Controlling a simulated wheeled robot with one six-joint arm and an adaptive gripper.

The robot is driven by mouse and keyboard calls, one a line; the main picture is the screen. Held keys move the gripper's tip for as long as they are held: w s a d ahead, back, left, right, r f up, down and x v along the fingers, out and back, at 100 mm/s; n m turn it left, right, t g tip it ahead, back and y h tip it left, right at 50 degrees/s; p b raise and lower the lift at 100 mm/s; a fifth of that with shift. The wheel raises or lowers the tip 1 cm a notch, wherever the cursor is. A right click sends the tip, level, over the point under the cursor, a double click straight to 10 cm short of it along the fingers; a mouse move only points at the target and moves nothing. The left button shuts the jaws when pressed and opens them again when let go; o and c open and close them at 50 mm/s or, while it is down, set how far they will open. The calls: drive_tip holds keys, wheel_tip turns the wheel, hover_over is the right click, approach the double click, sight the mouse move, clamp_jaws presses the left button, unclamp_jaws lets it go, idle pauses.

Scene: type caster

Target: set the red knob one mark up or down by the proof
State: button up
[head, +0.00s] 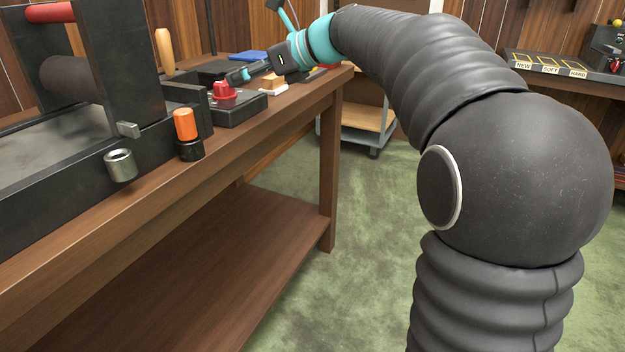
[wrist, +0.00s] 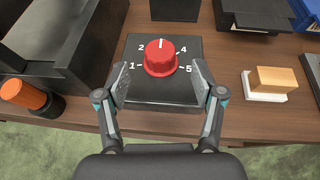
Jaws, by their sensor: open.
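The red knob (wrist: 160,58) stands on a black dial box (wrist: 150,90) with white numerals 1, 2, 4 and 5 around it. Its white pointer line faces the far side, between 2 and 4. The numeral 3 cannot be seen. My gripper (wrist: 161,82) is open, with one finger on each side of the knob and slightly nearer the camera; gaps show on both sides. In the head view the knob (head: 223,90) is partly behind my gripper (head: 237,77). I cannot make out a proof in either view.
A black press with a roller (head: 70,80) and an orange-handled part (head: 185,125) stands left of the dial box. A tan block on a white base (wrist: 268,85) lies to its right. A far shelf holds a tray marked NEW, SOFT and HARD (head: 550,66).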

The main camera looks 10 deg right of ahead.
drive_tip(key=v, duration=0.7)
drive_tip(key=s+d+f+n+h, duration=0.1)
drive_tip(key=s+f+n+h, duration=0.2)
drive_tip(key=s+f+n, duration=0.3)
drive_tip(key=s+d+f+n+g+h+p, duration=0.1)
drive_tip(key=s+f+n+h, duration=0.2)
drive_tip(key=s+f+n, duration=0.4)
drive_tip(key=s+f, duration=0.1)
drive_tip(key=s, duration=0.4)
drive_tip(key=shift+s+d+g+h+p, duration=0.3)
drive_tip(key=shift+d+h, duration=0.05)
drive_tip(key=shift+h, duration=0.05)
drive_tip(key=shift+f, duration=0.1)
drive_tip(key=s+d+f+n+h, duration=0.4)
drive_tip(key=s+d+f+n, duration=0.2)
drive_tip(key=s+f+n, duration=0.5)
drive_tip(key=shift+s+f+h, duration=0.3)
drive_tip(key=shift+s+f, duration=0.15)
drive_tip(key=shift+s, duration=0.3)
